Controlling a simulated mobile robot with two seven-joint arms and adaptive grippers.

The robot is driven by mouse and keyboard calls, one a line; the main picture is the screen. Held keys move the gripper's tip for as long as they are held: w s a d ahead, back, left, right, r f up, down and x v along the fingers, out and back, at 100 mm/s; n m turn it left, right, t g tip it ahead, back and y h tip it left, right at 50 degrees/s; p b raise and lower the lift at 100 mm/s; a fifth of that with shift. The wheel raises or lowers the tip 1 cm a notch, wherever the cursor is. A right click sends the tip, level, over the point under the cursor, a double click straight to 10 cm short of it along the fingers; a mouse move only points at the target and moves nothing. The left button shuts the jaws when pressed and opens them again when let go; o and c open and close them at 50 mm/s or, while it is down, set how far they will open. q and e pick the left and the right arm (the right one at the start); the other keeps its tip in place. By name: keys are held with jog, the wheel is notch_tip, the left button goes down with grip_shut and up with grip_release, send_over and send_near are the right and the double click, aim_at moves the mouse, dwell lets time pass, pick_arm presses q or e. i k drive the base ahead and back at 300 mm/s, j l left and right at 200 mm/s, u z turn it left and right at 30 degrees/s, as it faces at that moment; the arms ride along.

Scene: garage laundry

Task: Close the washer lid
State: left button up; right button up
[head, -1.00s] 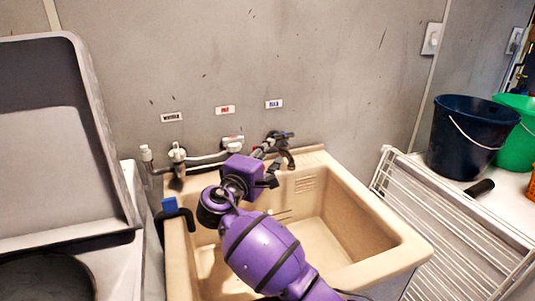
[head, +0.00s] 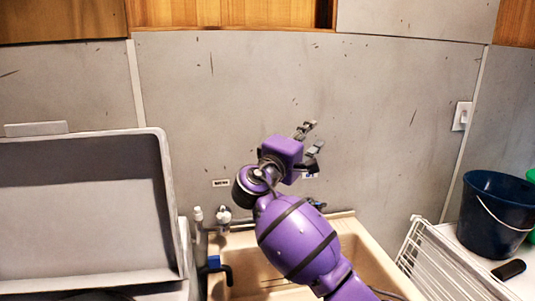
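The washer lid (head: 82,210) stands raised at the left of the head view, its pale inner panel and grey rim facing me. The washer opening (head: 95,296) just shows as a dark strip at the bottom left. My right gripper (head: 309,138) is up in front of the grey wall, above the sink and to the right of the lid. Its two fingers are spread apart with nothing between them. It is well clear of the lid. My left gripper is not in view.
A beige sink (head: 375,262) with taps stands right of the washer. A blue hook-shaped fitting (head: 214,263) sits at its left edge. A white rack (head: 440,262) and a dark blue bucket (head: 491,222) are at the right. The wall space between lid and gripper is free.

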aim_at(85, 210)
jog(key=k+l, duration=0.15)
jog(key=k, duration=0.35)
jog(key=k+l, duration=0.15)
jog(key=k, duration=0.3)
